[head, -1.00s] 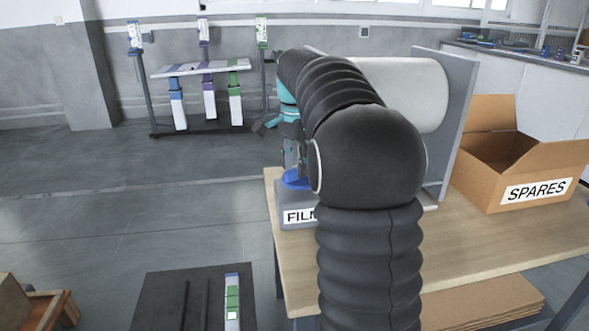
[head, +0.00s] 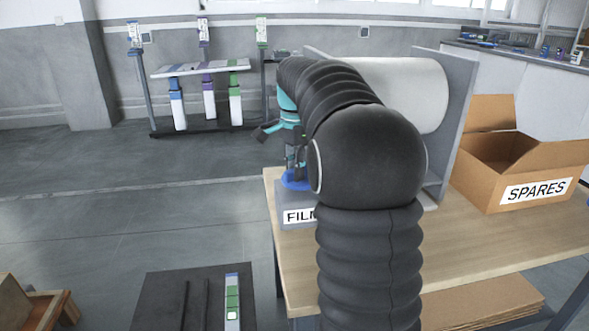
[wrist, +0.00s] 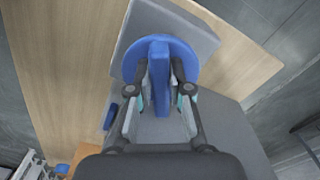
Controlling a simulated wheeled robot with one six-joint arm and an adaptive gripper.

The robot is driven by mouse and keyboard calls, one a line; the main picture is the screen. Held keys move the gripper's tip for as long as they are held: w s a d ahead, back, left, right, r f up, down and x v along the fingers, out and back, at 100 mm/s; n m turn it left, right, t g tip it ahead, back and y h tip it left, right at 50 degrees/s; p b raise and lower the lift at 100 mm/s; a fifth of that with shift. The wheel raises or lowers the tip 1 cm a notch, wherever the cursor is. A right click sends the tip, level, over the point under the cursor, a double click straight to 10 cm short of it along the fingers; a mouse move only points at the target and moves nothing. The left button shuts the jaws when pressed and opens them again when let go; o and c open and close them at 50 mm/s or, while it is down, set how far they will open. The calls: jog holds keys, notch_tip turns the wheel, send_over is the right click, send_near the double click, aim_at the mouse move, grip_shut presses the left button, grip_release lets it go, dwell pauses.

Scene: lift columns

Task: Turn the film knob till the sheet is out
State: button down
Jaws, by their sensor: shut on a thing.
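The film knob (wrist: 184,52) is a blue disc with a raised blue bar across it, seen in the wrist view. In the head view a little of the blue knob (head: 291,184) shows on the grey film box (head: 290,215), whose label is partly hidden by my arm. My gripper (wrist: 160,82) is shut on the knob's bar, one finger on each side. In the head view my gripper (head: 294,165) points down onto the knob. A white film roll (head: 418,90) lies between grey side plates behind my arm. I cannot see a film sheet coming out.
The wooden table (head: 470,245) carries the film box, the roll and an open carton (head: 490,190) marked SPARES. A dark stand (head: 175,300) with a green-and-white strip is at the front left. Columns with a board (head: 205,68) stand at the back left. Floor between is clear.

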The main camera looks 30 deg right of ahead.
jog(key=m, duration=0.3)
jog(key=w+m, duration=0.1)
jog(key=m, duration=0.2)
jog(key=shift+m, duration=0.3)
jog(key=m, duration=0.3)
jog(key=shift+w+d+m, duration=0.15)
jog(key=shift+m, duration=0.15)
jog(key=m, duration=0.3)
jog(key=shift+w+d+m, duration=0.15)
jog(key=shift+m, duration=0.15)
jog(key=m, duration=0.4)
jog(key=shift+w+d, duration=0.1)
jog(key=shift+d, duration=0.15)
jog(key=shift+d+r+m, duration=0.1)
jog(key=shift+d+m, duration=0.1)
jog(key=shift+m, duration=1.8)
jog(key=c, duration=1.1)
grip_release()
